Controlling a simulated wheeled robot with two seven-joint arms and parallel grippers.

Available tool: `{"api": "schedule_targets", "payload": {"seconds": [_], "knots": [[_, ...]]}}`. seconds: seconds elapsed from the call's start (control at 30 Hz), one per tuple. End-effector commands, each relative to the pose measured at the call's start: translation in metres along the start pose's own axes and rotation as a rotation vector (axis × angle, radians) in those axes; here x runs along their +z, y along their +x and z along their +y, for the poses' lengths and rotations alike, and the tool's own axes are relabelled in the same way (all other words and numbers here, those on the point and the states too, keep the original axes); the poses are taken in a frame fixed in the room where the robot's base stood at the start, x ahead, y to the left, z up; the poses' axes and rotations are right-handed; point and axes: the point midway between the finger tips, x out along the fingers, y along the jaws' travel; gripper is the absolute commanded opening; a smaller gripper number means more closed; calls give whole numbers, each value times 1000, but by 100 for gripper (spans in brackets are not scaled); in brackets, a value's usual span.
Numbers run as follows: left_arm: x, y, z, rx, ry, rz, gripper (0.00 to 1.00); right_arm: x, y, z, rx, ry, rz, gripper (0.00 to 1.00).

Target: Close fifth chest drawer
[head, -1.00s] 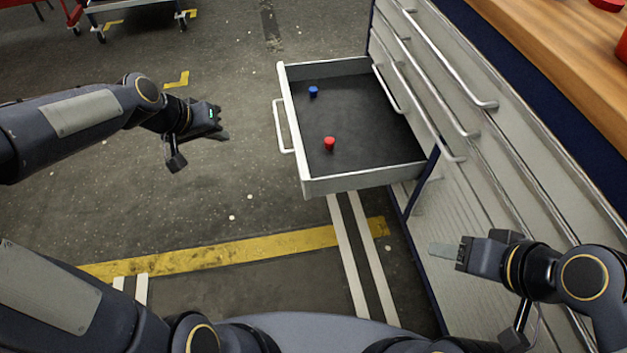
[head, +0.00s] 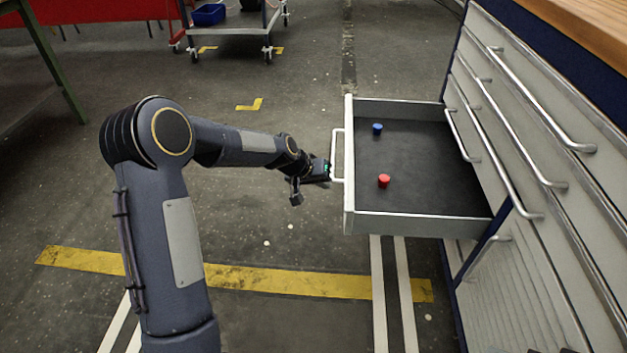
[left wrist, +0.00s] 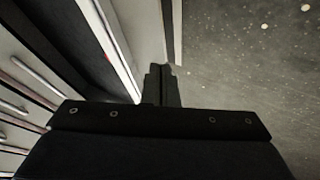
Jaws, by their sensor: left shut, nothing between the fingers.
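The open drawer (head: 348,215) sticks out to the left from the grey chest (head: 530,255). Its long bar handle (head: 337,155) is on the left face of its front. A blue peg (head: 377,128) and a red peg (head: 384,180) stand on its dark floor. My left gripper (head: 326,174) is shut and empty, right by the handle; I cannot tell whether it touches. In the left wrist view the shut fingers (left wrist: 161,82) point towards the pale drawer front (left wrist: 108,45). My right gripper is out of view.
The chest's other drawers with bar handles (head: 510,185) are flush at the right, under a wooden top (head: 590,30). A wheeled cart (head: 235,35) stands at the back. The floor left of the drawer is clear, with a yellow line (head: 290,283).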

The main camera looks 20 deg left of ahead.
Motion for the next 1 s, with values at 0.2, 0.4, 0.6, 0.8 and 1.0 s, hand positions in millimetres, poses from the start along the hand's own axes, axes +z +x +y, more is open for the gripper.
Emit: {"api": "schedule_targets", "payload": {"seconds": [0.2,0.4,0.6,0.8,1.0], "knots": [[0,14,28,1,2,0,0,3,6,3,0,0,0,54],[0,17,35,0,0,1,0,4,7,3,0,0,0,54],[0,17,35,0,-1,1,0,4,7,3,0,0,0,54],[0,18,38,0,0,0,0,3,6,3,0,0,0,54],[0,26,57,2,3,-3,0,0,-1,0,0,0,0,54]]}}
